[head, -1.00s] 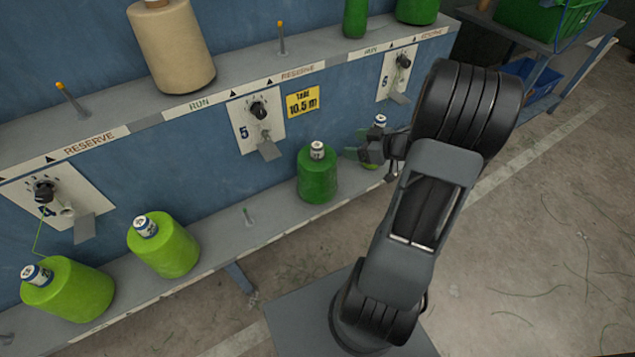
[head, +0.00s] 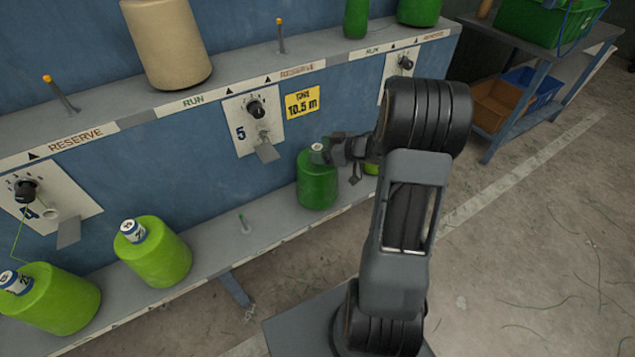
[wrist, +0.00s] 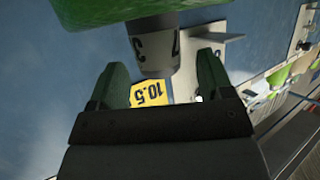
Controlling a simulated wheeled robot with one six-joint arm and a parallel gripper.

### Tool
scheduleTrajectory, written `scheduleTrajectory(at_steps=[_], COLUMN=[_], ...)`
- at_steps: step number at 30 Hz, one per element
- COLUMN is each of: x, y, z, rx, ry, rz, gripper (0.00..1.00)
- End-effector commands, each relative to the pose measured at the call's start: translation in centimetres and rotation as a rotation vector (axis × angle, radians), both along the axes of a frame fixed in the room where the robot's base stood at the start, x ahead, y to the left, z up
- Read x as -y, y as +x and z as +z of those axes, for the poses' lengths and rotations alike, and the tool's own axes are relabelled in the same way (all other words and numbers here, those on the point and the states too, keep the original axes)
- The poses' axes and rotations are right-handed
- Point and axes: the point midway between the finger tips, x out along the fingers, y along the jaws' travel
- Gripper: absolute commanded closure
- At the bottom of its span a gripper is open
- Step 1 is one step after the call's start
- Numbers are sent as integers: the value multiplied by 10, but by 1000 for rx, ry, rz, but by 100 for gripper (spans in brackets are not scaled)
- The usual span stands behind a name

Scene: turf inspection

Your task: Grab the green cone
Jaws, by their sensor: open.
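A dark green cone (head: 317,182) stands upright on the lower shelf, under the yellow 10.5 m label. My gripper (head: 326,148) is at the top of this cone, by its white-topped tube. In the wrist view the green cone (wrist: 110,12) fills the upper edge. Its grey tube end (wrist: 155,55) points between the two green fingers of my gripper (wrist: 165,72). The fingers are apart, with a gap on each side of the tube. I cannot tell whether they touch it.
Two lime cones (head: 153,252) (head: 50,300) stand to the left on the lower shelf, and another (head: 370,168) is partly hidden behind my arm. A beige cone (head: 167,45) is on the upper shelf. Bins (head: 497,103) sit at right.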

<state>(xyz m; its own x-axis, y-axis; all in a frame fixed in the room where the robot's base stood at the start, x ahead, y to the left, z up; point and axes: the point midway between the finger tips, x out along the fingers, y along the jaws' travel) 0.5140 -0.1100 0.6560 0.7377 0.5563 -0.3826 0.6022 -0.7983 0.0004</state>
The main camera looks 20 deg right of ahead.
Motion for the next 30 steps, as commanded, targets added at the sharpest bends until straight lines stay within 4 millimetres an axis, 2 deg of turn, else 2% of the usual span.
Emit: scheduleTrajectory(at_steps=[1,6,14,30], x=[-4,-10,-10,-10], y=[4,13,14,14], z=[-5,-8,-7,-7], rx=[0,-1,-1,0], ry=[0,-1,1,0], rz=[2,0,0,0], gripper=[26,26,27,79])
